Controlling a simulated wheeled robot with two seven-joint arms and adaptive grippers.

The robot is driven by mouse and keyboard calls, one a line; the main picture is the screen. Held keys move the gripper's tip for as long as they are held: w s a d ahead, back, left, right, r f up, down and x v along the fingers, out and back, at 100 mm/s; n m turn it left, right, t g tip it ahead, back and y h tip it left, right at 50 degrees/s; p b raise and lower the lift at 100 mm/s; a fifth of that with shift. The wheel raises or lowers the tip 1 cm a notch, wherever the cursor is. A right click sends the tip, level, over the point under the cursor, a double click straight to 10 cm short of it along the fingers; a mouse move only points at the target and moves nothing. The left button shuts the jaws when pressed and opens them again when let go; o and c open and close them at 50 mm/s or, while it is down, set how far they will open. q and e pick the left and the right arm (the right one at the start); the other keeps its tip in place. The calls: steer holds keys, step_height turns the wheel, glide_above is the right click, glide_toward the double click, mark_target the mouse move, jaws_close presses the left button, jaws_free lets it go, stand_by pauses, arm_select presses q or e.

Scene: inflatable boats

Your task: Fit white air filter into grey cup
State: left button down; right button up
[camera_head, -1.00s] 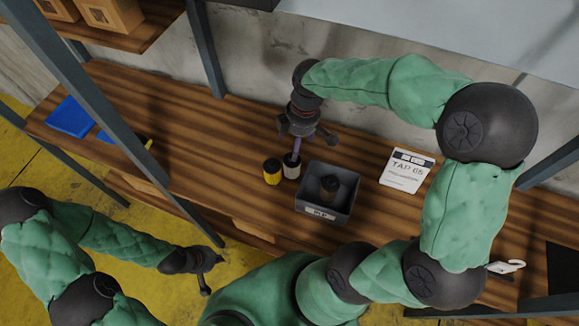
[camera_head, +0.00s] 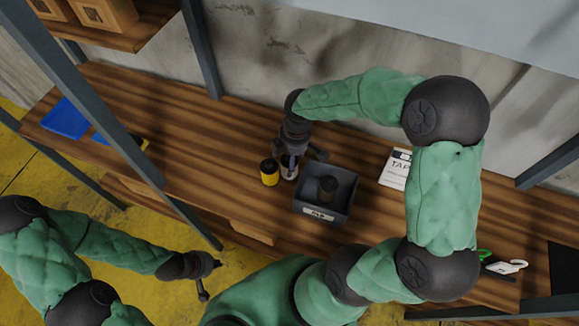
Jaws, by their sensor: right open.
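A small pale grey cup (camera_head: 289,173) stands on the wooden bench, just right of a yellow can. My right gripper (camera_head: 294,160) is directly above the cup, pointing down, its fingers spread open. A narrow pale, purplish piece shows between the fingers at the cup's mouth. I cannot tell whether it is the white air filter or part of the gripper, nor how deep it sits. The gripper partly hides the cup's top. My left gripper (camera_head: 212,279) is empty, its fingers apart, low over the yellow floor in front of the bench.
The yellow can (camera_head: 269,174) with a black top stands close left of the cup. A dark labelled bin (camera_head: 310,211) holding a dark cylinder is close right. A white card (camera_head: 393,172) lies farther right, partly behind my arm. Blue items (camera_head: 66,119) lie far left; the bench between is clear.

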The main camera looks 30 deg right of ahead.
steer(key=shift+w+f, duration=0.1)
steer(key=shift+f, duration=0.8)
steer(key=shift+a, duration=0.1)
steer(key=c, duration=1.4)
steer(key=shift+r, duration=0.1)
